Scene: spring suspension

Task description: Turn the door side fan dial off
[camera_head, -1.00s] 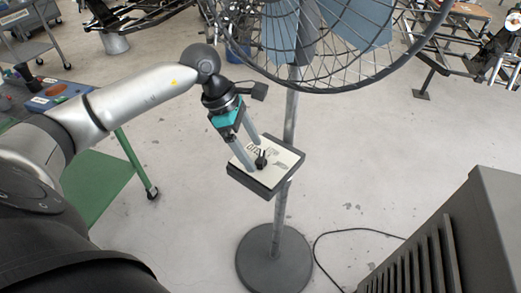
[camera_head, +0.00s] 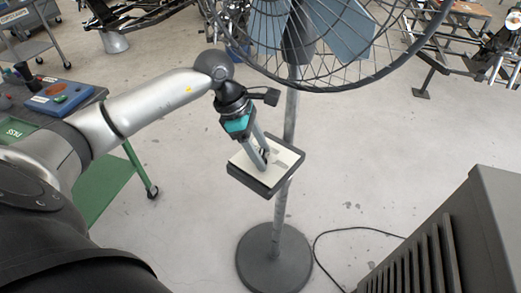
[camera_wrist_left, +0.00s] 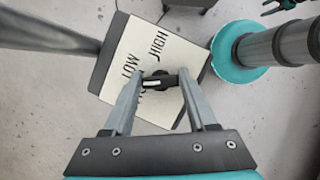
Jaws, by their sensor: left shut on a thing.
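The fan's control box (camera_head: 291,158) is a dark box with a pale plate, fixed to the fan pole. Its black dial (camera_wrist_left: 160,81) shows in the left wrist view between my fingertips, with a light mark on its bar. "HIGH" and "LOW" are legible on the plate; other lettering is partly covered. My left gripper (camera_head: 261,161) comes down over the plate and is shut on the dial. In the head view the fingers hide most of the dial.
The caged fan (camera_head: 340,45) is above the box, and its round base (camera_head: 273,262) stands on the floor. A dark louvred cabinet (camera_head: 480,210) is at lower right, with a cable (camera_head: 335,232) behind it. A table with a blue control box (camera_head: 62,96) is at left.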

